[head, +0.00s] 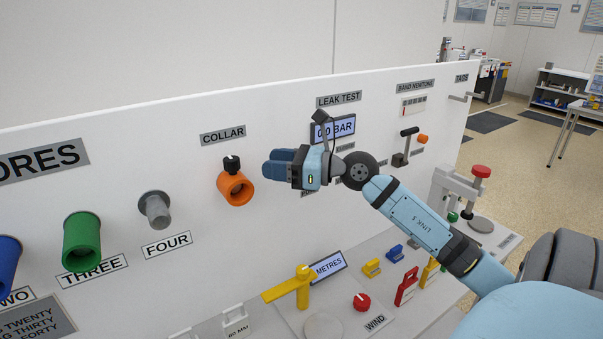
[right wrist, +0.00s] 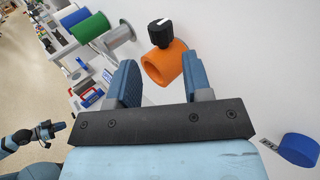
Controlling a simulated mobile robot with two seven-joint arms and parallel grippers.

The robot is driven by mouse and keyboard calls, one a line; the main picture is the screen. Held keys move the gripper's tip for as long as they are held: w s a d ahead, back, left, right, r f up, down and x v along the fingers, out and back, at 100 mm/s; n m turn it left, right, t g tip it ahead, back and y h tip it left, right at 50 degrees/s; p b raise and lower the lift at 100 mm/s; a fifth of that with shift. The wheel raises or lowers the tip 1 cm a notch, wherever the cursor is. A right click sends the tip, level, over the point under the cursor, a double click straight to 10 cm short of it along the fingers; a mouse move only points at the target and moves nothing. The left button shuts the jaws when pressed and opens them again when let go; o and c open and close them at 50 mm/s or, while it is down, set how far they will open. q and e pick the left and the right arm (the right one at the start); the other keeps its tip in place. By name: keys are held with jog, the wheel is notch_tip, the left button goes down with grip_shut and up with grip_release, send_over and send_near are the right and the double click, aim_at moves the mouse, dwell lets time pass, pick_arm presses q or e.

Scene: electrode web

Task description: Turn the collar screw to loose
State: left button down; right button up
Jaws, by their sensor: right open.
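The collar screw is a black knob (head: 232,164) on top of the orange collar (head: 236,189), which sticks out of the white panel under the COLLAR label. In the right wrist view the black knob (right wrist: 160,32) stands beyond the fingertips, and the orange collar (right wrist: 163,66) shows between the fingers. My right gripper (head: 272,164) is open and empty, to the right of the collar in the head view, apart from the knob. My left gripper (right wrist: 52,130) appears small at the left of the right wrist view; its jaws are too small to read.
A grey spool (head: 155,209) and a green spool (head: 82,240) stick out left of the collar. A LEAK TEST display (head: 333,130) is behind my right wrist. A yellow handle (head: 300,288) and red WIND knob (head: 361,301) are on the ledge below.

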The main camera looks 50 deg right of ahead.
jog(key=shift+b+v, duration=0.7)
jog(key=shift+v, duration=2.15)
jog(key=s+a+f+m+t+h+p, duration=0.2)
jog(key=a+f+m+h, duration=0.15)
jog(key=f+m, duration=0.95)
jog(key=s+a+f+m+t+h+p, duration=0.1)
jog(key=a+f+m+h+p, duration=0.3)
jog(key=f+m, duration=0.9)
jog(key=s+a+f+m+g, duration=0.2)
jog(key=s+a+f+m, duration=0.2)
jog(key=a, duration=0.2)
jog(key=s+a+f+m+g, duration=0.3)
jog(key=s+a+f+m, duration=0.1)
jog(key=a+f+m, duration=0.1)
jog(key=s+a+f+m+g+y+p, duration=0.1)
jog(key=s+a+f+m+g, duration=0.1)
jog(key=s+a+f+m, duration=0.2)
jog(key=shift+s+a+f, duration=0.1)
jog(key=shift+a+f, duration=0.25)
jog(key=shift+a, duration=0.45)
jog(key=shift+s+a+f, duration=0.1)
jog(key=shift+a+f, duration=0.2)
jog(key=shift+a, duration=0.45)
jog(key=shift+w, duration=0.1)
jog(key=shift+d, duration=0.1)
